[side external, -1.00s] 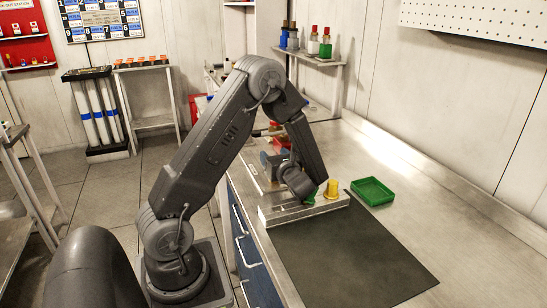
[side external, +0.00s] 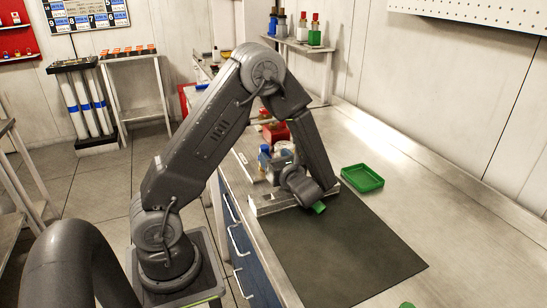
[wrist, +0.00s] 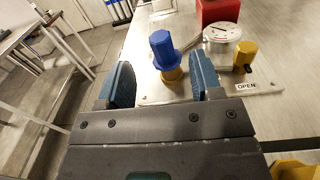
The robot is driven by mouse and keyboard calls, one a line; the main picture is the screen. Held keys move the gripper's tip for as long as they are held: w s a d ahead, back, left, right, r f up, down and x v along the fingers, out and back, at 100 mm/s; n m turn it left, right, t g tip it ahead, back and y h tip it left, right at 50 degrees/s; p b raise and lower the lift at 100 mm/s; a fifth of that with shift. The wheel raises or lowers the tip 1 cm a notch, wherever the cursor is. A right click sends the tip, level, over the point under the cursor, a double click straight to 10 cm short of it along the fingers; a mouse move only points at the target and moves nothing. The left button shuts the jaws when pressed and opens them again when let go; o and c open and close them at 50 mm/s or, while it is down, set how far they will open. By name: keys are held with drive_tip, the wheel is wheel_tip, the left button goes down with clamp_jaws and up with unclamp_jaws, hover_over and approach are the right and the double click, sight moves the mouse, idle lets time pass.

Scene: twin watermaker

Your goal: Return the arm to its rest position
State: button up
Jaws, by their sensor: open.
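In the side view my arm is bent over the bench, and my gripper (side external: 302,192) is low over the metal fixture plate (side external: 268,203). In the wrist view my gripper (wrist: 162,88) is open, its two blue fingers wide apart with nothing held. A blue knob on a yellow base (wrist: 163,48) stands upright on the plate and shows between and beyond the fingers. I cannot tell how far the fingertips are from it. A small green part (side external: 319,208) shows beside my wrist in the side view.
A round gauge (wrist: 222,38), a yellow knob (wrist: 245,54) and a red block (wrist: 217,11) stand past the right finger. A green tray (side external: 362,178) lies right of the arm. The dark mat (side external: 345,250) is bare. A shelf with bottles (side external: 300,43) is behind.

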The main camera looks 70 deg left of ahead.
drive_tip(key=shift+s+r, duration=0.15)
drive_tip(key=shift+r, duration=0.05)
drive_tip(key=s+d+r+n+t+h, duration=0.2)
drive_tip(key=s+d+r+n+h, duration=0.1)
drive_tip(key=d+n+h, duration=0.3)
drive_tip(key=s+d+r+n+t+h, duration=0.2)
drive_tip(key=s+d+r+n+h, duration=0.2)
drive_tip(key=d, duration=0.5)
drive_tip(key=s+d+r+n+t+h, duration=0.2)
drive_tip(key=s+d+r+n+h, duration=0.2)
drive_tip(key=d+n+h, duration=0.3)
drive_tip(key=shift+s+d+r+n+h, duration=0.2)
drive_tip(key=shift+d+r+n+h, duration=0.2)
drive_tip(key=shift+d+r+n, duration=0.3)
drive_tip(key=shift+d+r, duration=0.1)
drive_tip(key=shift+c, duration=0.3)
